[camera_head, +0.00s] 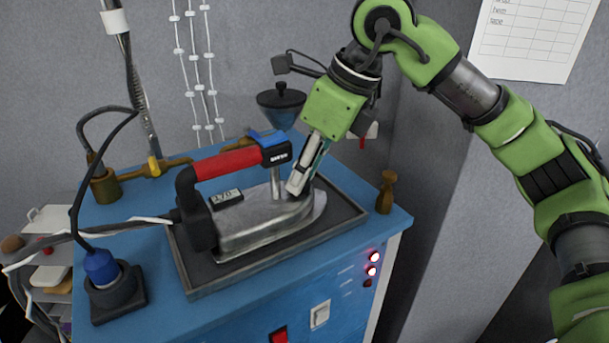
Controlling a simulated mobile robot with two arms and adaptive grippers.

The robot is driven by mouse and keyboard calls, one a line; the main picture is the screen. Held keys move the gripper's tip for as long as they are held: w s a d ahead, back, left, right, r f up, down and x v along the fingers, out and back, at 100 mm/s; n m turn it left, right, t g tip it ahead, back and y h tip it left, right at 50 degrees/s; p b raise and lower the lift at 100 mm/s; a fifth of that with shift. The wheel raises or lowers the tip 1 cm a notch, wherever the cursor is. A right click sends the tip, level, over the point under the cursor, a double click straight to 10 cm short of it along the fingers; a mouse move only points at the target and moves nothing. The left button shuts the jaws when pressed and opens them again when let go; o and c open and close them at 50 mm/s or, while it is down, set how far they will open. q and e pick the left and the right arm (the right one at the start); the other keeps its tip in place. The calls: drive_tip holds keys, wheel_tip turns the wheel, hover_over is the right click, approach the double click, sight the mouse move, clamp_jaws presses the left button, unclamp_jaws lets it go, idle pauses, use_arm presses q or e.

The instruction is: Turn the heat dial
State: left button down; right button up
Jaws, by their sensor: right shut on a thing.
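A grey metal iron (262,230) with a red handle (228,163) sits on a dark tray (345,226). A small display (226,197) on the iron shows digits that look like 270. My right gripper (297,186) reaches down from the upper right, its fingers tilted, to the front top of the iron beside the handle's front post. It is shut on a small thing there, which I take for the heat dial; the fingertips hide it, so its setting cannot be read. My left gripper is out of view.
The tray stands on a blue cabinet (245,313) with lit red buttons (374,257) on its front. A blue funnel (281,103) stands close behind the gripper. A brass fitting (386,192) is at right. A black cable runs to a blue plug (101,267) at left.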

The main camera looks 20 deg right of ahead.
drive_tip(key=shift+m, duration=0.3)
drive_tip(key=o, duration=1.1)
drive_tip(key=shift+r, duration=0.15)
drive_tip(key=v, duration=1.1)
drive_tip(key=shift+s+r, duration=0.2)
drive_tip(key=shift+r, duration=0.2)
